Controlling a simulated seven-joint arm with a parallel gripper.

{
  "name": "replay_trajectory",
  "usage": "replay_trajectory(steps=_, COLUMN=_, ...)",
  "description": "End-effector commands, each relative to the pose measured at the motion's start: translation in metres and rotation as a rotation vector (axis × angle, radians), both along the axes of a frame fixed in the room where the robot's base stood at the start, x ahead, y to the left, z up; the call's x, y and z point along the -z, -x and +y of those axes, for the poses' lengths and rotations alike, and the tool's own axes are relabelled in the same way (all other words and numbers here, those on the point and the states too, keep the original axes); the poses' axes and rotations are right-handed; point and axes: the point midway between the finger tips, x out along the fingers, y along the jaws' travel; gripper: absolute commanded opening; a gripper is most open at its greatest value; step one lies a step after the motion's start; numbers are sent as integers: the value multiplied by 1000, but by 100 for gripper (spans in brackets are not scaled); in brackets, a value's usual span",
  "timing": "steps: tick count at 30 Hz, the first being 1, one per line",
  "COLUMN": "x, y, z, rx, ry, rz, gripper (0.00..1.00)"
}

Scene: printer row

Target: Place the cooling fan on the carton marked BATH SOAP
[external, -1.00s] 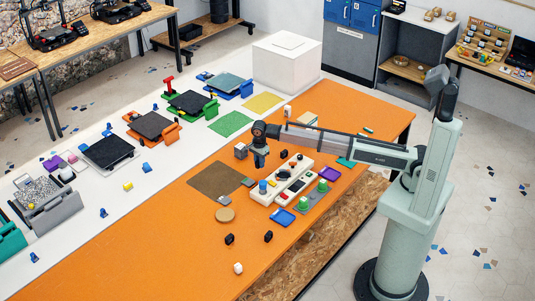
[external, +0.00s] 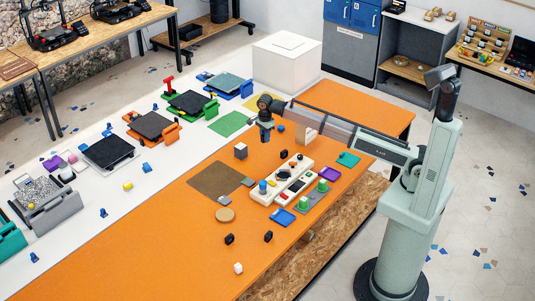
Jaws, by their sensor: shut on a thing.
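My gripper (external: 265,139) is above the orange table, right of the green sheet and behind the grey cube. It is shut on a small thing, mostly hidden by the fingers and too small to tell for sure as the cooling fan. A pale upright carton (external: 307,132) stands to the right of my gripper, partly behind my forearm. Its marking is too small to read, so I cannot tell whether it is the BATH SOAP one. My gripper is apart from this carton.
A grey cube (external: 240,151) and a brown mat (external: 217,180) lie left of a cream panel (external: 281,190) holding small parts. Small black pieces (external: 229,239) lie in front. A large white box (external: 287,62) stands at the back. The table's front left is mostly clear.

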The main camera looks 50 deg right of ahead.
Motion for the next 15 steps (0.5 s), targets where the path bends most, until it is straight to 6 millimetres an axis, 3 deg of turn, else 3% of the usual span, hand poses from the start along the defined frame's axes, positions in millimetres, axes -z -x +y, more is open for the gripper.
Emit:
replay_trajectory(steps=1, x=-8, y=-8, z=-21, rx=28, ry=-1, rz=-1, gripper=0)
replay_trajectory(steps=6, x=-32, y=-23, z=-83, rx=109, ry=-1, rz=-1, gripper=0)
replay_trajectory(steps=15, x=-80, y=-25, z=-192, rx=248, ry=-1, rz=-1, gripper=0)
